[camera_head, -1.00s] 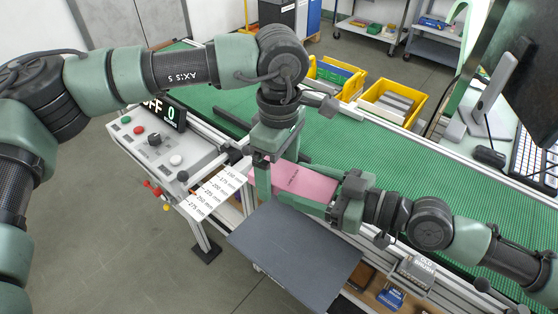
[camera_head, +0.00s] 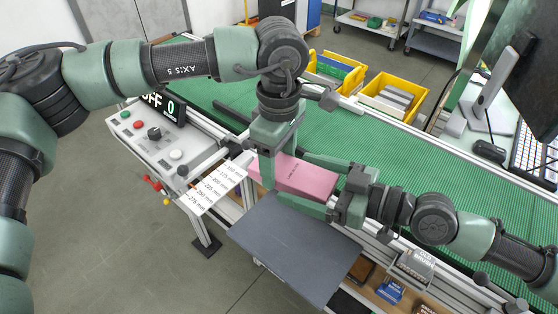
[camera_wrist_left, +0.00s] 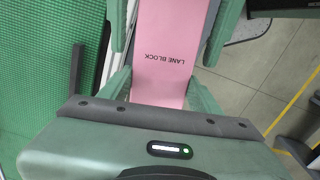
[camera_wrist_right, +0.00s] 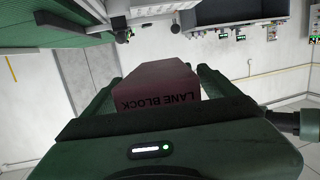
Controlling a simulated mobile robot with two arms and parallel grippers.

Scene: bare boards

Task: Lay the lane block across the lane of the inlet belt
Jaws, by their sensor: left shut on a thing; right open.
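The pink lane block (camera_head: 308,178), lettered LANE BLOCK, is held level beside the near edge of the green inlet belt (camera_head: 375,150). My left gripper (camera_head: 272,172) points down and is shut on the block near its left end. The block lies between its fingers in the left wrist view (camera_wrist_left: 168,45). My right gripper (camera_head: 308,182) comes from the right and is open. Its fingers lie along either side of the block's right end, which also shows in the right wrist view (camera_wrist_right: 158,92). A dark guide bar (camera_head: 231,112) lies on the belt; my left gripper hides part of the lane.
A dark grey plate (camera_head: 290,248) lies just in front of the block. A control box (camera_head: 150,140) and a millimetre scale card (camera_head: 216,190) are at left. Yellow bins (camera_head: 395,100) stand beyond the belt. A monitor and keyboard (camera_head: 540,150) are at right.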

